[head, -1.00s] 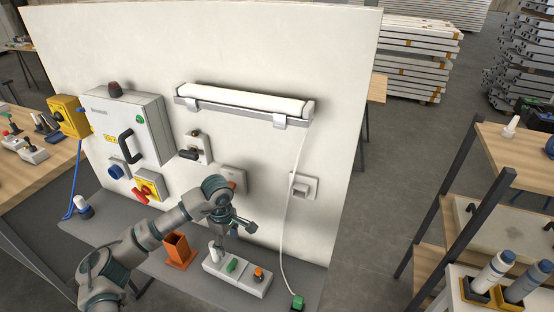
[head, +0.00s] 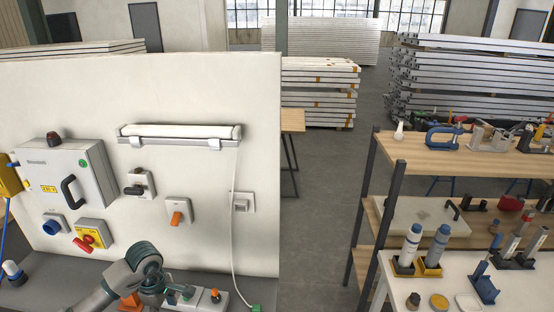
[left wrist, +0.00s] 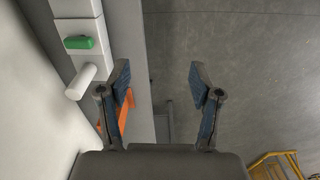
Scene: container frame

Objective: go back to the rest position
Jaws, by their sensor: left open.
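My left arm enters the head view at the bottom left, with its wrist low in front of the white panel (head: 205,90). The gripper's fingers do not show clearly there. In the left wrist view my left gripper (left wrist: 159,78) is open, with nothing between its two blue-padded fingers. Beyond the left finger are part of an orange holder (left wrist: 129,97) and a pale block with a green button (left wrist: 79,43) and a white cylinder (left wrist: 88,80). My right gripper is in neither view.
A shelf with bottles and tools (head: 420,150) stands at the right. Open floor (head: 315,220) lies between panel and shelf.

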